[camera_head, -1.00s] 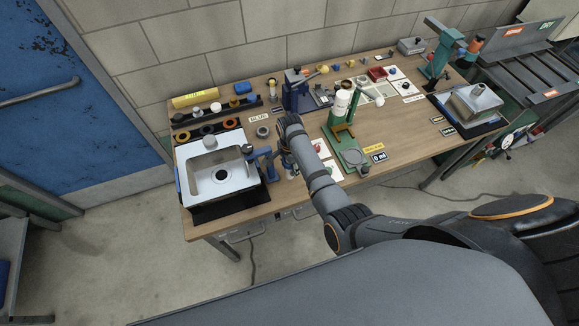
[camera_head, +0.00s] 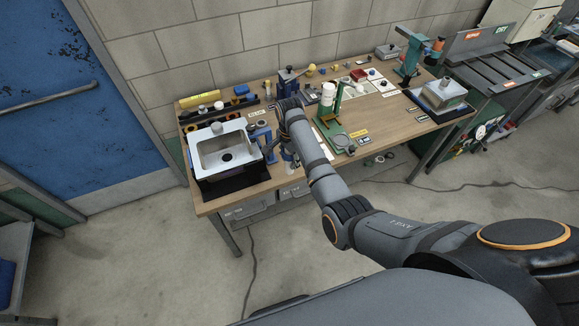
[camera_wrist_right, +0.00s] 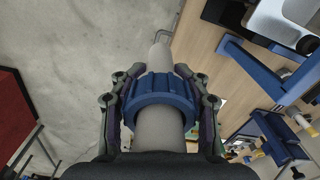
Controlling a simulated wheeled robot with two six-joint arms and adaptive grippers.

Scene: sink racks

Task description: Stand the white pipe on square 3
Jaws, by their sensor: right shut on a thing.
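In the right wrist view, my right gripper (camera_wrist_right: 160,92) is shut around a whitish-grey pipe (camera_wrist_right: 160,130) with a ribbed blue collar (camera_wrist_right: 160,92). One finger lies on each side of the collar. The pipe's far end points away over the grey floor, beside the table edge. In the head view, my right gripper (camera_head: 289,154) is small and partly hidden by my arm, near the table's front edge just right of the sink. White cards (camera_head: 384,87) lie on the table; their numbers are too small to read, so I cannot tell which is square 3. My left gripper is out of view.
A metal sink (camera_head: 224,149) in a black base and a blue clamp (camera_head: 262,141) stand left of my gripper. A green stand (camera_head: 337,135) with a white bottle stands to the right. A dark rack (camera_head: 490,65) is farther right.

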